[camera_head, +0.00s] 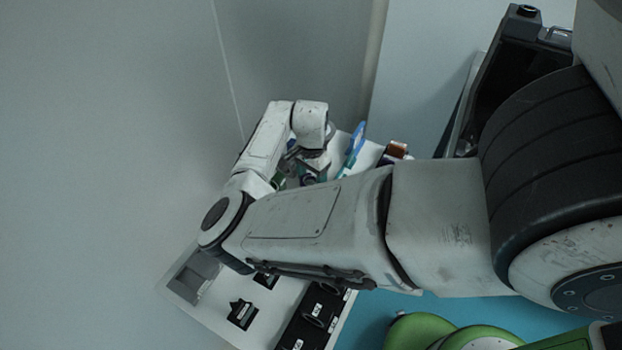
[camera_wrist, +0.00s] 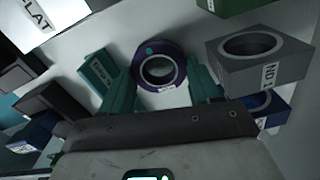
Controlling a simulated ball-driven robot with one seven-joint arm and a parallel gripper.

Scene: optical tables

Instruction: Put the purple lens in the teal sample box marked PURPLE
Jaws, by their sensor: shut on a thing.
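The purple lens (camera_wrist: 160,67) is a dark purple ring with a clear round middle and a teal spot on its rim. It stands between the teal fingers of my gripper (camera_wrist: 160,88), which is shut on it. A small teal box (camera_wrist: 97,70) with a white label is just left of the lens in the wrist view; its label is too small to read, so I cannot tell whether it is marked PURPLE. In the head view my arm hides most of the gripper, and the lens is not clear there.
A grey block with a round hole (camera_wrist: 258,62) stands close right of the lens, a blue box (camera_wrist: 272,108) below it. A green box (camera_wrist: 238,4) is above. Dark boxes (camera_wrist: 50,92) crowd the left. In the head view, black holders (camera_head: 241,313) sit on a white table (camera_head: 212,312).

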